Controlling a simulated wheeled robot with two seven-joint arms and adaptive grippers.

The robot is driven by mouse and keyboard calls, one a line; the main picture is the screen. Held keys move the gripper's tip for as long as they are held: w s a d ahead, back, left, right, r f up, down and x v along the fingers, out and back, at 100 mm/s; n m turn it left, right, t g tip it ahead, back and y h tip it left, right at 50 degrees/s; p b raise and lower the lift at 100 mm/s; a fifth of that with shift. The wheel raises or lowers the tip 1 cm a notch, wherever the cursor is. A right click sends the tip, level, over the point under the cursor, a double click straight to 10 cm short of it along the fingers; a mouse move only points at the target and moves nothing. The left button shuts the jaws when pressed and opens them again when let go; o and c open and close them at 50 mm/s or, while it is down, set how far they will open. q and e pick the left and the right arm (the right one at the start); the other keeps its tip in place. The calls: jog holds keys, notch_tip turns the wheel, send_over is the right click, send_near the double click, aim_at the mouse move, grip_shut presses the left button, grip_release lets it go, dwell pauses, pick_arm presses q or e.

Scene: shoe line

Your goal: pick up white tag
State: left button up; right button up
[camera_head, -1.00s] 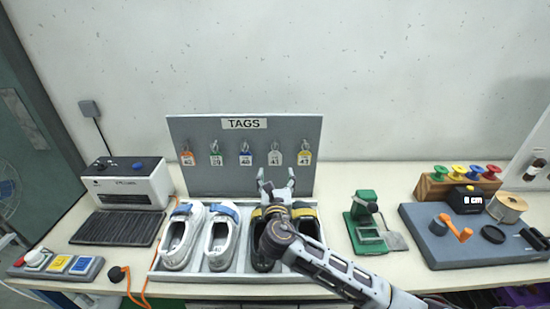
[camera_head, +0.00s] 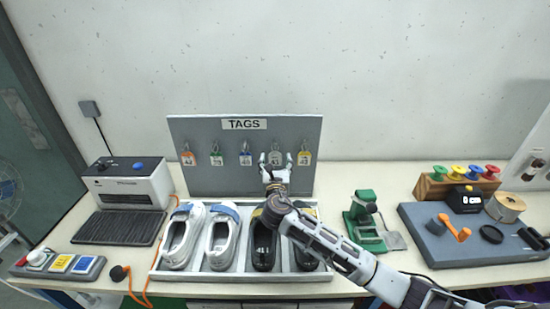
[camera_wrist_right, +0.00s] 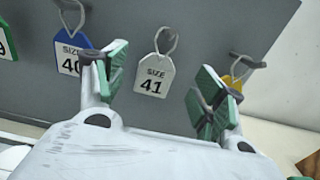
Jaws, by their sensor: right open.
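The white tag (camera_wrist_right: 154,77), printed "SIZE 41", hangs by a loop from a hook on the grey TAGS board; in the head view the tag (camera_head: 275,158) shows between my fingers. My right gripper (camera_head: 276,160) is in front of the board, open and empty. In the right wrist view the gripper's green-padded fingers (camera_wrist_right: 160,88) stand apart on either side of the white tag, not visibly touching it. The blue "SIZE 40" tag (camera_wrist_right: 68,58) is close behind the left finger. My left gripper is not in view.
A tray (camera_head: 240,277) of shoes stands below the board. A green device (camera_head: 365,220) stands to the right.

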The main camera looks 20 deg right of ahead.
aim_at(275, 155)
jog(key=shift+w, duration=0.1)
dwell(0.3)
jog(key=shift+p+x, duration=0.5)
jog(key=shift+x, duration=2.05)
jog(key=c, duration=0.9)
